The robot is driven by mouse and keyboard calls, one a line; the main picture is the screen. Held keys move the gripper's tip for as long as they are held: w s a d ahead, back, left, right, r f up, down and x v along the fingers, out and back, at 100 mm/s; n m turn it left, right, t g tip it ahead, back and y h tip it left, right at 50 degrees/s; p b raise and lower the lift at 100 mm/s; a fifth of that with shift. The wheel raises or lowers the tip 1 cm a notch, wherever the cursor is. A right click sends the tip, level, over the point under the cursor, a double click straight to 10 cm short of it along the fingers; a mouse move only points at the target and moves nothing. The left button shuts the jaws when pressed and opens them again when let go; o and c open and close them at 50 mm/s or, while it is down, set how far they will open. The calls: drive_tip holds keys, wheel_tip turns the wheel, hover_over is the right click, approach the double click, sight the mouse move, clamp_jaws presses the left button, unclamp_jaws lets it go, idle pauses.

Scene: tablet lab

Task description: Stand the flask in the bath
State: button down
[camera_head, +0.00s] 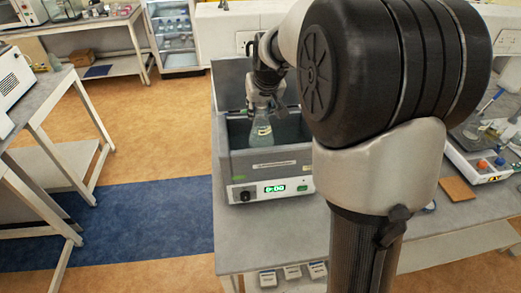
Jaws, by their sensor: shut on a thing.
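The flask (262,131) is clear glass with a narrow neck and a pale label, and it stands upright inside the opening of the bath. The bath (266,165) is a grey open box with a green lit display on its front, set on the bench. My gripper (265,100) comes down from above and is shut on the flask's neck. The fingertips are small and partly hidden. The flask's base is low in the bath; I cannot tell whether it touches the bottom. My arm hides the bath's right side.
The grey bench (232,230) has bare room in front of the bath. At the right stand a white hotplate-like device (477,165) and a brown square pad (458,191). Small boxes (292,272) sit below the bench's front edge. Another table (45,100) is at the left, with open floor between.

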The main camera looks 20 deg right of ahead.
wheel_tip(320, 180, down, 15)
drive_tip(key=b, duration=0.3)
drive_tip(key=shift+w+r, duration=0.15)
drive_tip(key=shift+r, duration=0.05)
drive_tip(key=shift+f, duration=0.2)
drive_tip(key=c, duration=1.3)
unclamp_jaws()
drive_tip(key=shift+o, duration=0.3)
